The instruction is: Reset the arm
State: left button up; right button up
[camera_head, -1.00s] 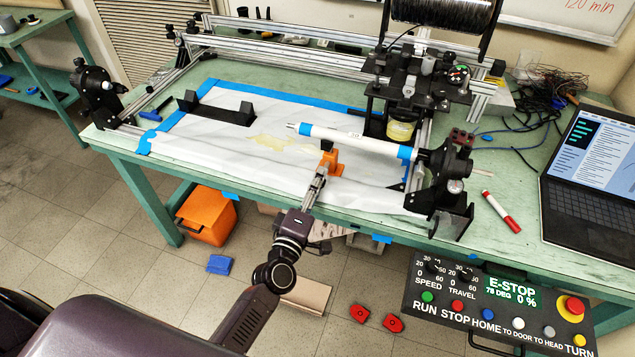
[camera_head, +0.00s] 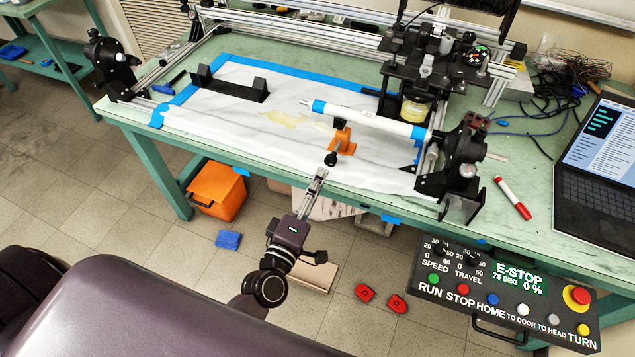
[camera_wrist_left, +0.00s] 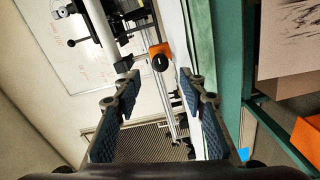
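My left gripper (camera_head: 318,178) is in front of the table's front edge in the head view, apart from everything on the table. In the left wrist view its two blue-padded fingers (camera_wrist_left: 155,105) are spread wide with nothing between them. An orange bracket with a black knob (camera_head: 343,139) stands on the white sheet just beyond the gripper. It also shows past the fingertips in the left wrist view (camera_wrist_left: 160,57). My right gripper is not in view.
The green table (camera_head: 130,113) holds a white tube (camera_head: 370,121) with blue bands, black end mounts, a red marker (camera_head: 513,199) and a laptop (camera_head: 600,165). A control panel (camera_head: 508,288) hangs at the front right. An orange bin (camera_head: 216,191) and red pieces (camera_head: 365,292) are on the floor.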

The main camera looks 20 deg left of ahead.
pick_arm(q)
jog(key=s+f+m+g, duration=0.3)
jog(key=s+f, duration=0.1)
jog(key=f, duration=0.6)
jog(key=s+d+f+m+g+h, duration=0.1)
jog(key=s+f+m+g, duration=0.2)
jog(key=f, duration=0.8)
jog(key=s+f+m+g, duration=0.25)
jog(key=s+f, duration=0.25)
jog(key=f, duration=0.5)
jog(key=s+a+f+m+g, duration=0.2)
jog(key=s+f, duration=0.4)
jog(key=s, duration=0.4)
jog(key=s+a+f+m+g+y, duration=0.1)
jog(key=s+a+f+m+g, duration=0.1)
jog(key=s+f, duration=0.4)
jog(key=s+a+f+m+g, duration=0.3)
jog(key=s+f+m+g, duration=0.1)
jog(key=s, duration=1.1)
notch_tip(320, 180, down, 3)
jog(key=shift+r+m+y, duration=0.1)
jog(key=shift+m+y, duration=0.2)
jog(key=shift+m, duration=0.25)
jog(key=shift+w+g, duration=0.1)
jog(key=shift+g, duration=0.15)
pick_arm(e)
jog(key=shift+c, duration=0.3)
